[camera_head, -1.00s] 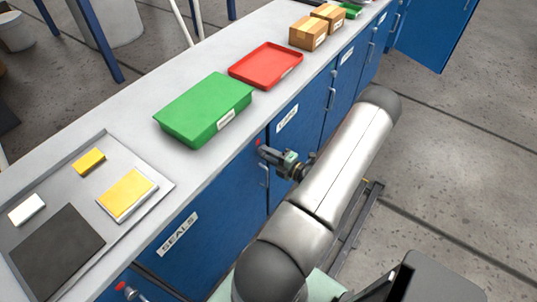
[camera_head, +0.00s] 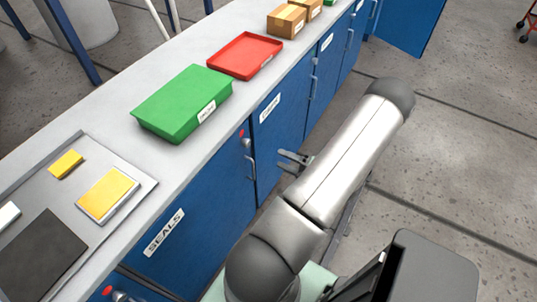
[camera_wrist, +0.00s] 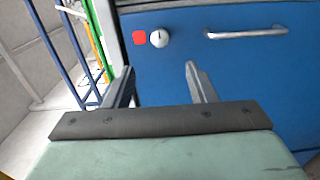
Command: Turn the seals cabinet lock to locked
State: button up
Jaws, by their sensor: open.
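The seals cabinet is the blue door with the SEALS label (camera_head: 164,232) in the head view. Its lock, a small round silver knob (camera_head: 246,143), sits near the door's upper right corner, with a red mark beside it and a bar handle (camera_head: 252,168) below.
A green tray (camera_head: 182,104), a red tray (camera_head: 245,57) and cardboard boxes (camera_head: 286,21) stand on the grey counter (camera_head: 110,135). Another cabinet's lock (camera_head: 118,296) shows at the lower left. A far blue door (camera_head: 412,25) stands open.

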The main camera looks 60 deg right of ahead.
jog(key=s, duration=0.5)
jog(key=shift+w, duration=0.1)
dwell(0.4)
